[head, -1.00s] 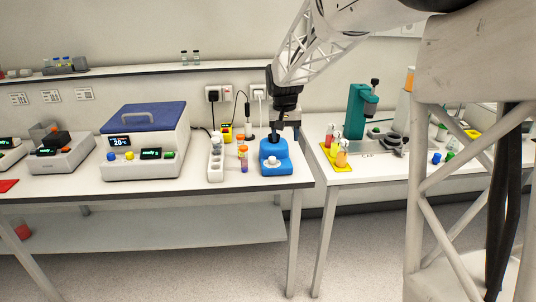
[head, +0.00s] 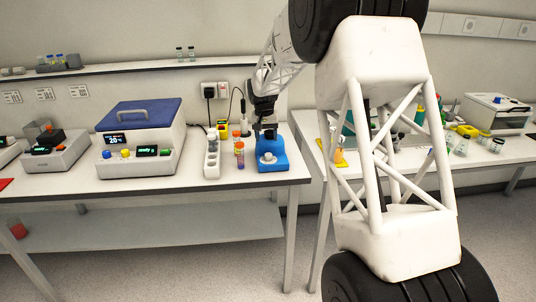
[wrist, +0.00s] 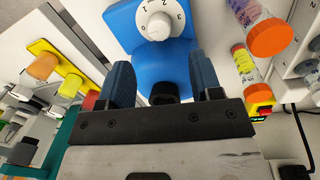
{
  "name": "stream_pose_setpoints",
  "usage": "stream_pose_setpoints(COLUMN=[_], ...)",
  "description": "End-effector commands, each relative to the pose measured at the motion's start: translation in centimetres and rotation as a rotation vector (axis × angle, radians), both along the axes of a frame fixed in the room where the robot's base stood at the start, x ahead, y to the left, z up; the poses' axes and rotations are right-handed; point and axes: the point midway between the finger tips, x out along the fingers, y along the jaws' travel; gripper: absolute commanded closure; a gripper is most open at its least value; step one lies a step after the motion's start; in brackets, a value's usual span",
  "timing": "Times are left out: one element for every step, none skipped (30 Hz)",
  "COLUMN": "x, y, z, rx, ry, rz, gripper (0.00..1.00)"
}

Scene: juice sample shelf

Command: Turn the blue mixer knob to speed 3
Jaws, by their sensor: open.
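The blue mixer (head: 273,165) stands at the right end of the left bench. Its white round knob (head: 267,157) faces the front. In the wrist view the knob (wrist: 157,24) is near the top edge, with the digits 0 to 3 around it; I cannot tell which digit it points to. My gripper (wrist: 158,62) is open and empty, its two dark blue fingers spread over the blue mixer body (wrist: 160,62), with the knob beyond the fingertips. In the head view my gripper (head: 265,131) is above the mixer's rear part, behind the knob.
A lidded machine (head: 140,140) is further left. A yellow tray with bottles (wrist: 65,65) is on the other bench; my arm hides much of that bench in the head view.

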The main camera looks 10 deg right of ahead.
Motion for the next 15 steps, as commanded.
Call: stream_pose_setpoints(x=[0.0,0.0,0.0,0.0,0.0,0.0,0.0,0.0,0.0,0.0,0.0,0.0,0.0,0.0,0.0], y=[0.0,0.0,0.0,0.0,0.0,0.0,0.0,0.0,0.0,0.0,0.0,0.0,-0.1,-0.1,-0.1], z=[0.0,0.0,0.0,0.0,0.0,0.0,0.0,0.0,-0.1,-0.1,-0.2,-0.4,-0.6,-0.8,-1.1], rx=[0.000,0.000,0.000,0.000,0.000,0.000,0.000,0.000,0.000,0.000,0.000,0.000,0.000,0.000,0.000], ry=[0.000,0.000,0.000,0.000,0.000,0.000,0.000,0.000,0.000,0.000,0.000,0.000,0.000,0.000,0.000], rz=[0.000,0.000,0.000,0.000,0.000,0.000,0.000,0.000,0.000,0.000,0.000,0.000,0.000,0.000,0.000], gripper=[0.41,0.41,0.41,0.41,0.41,0.41,0.41,0.41,0.41,0.41,0.41,0.41,0.41,0.41,0.41])
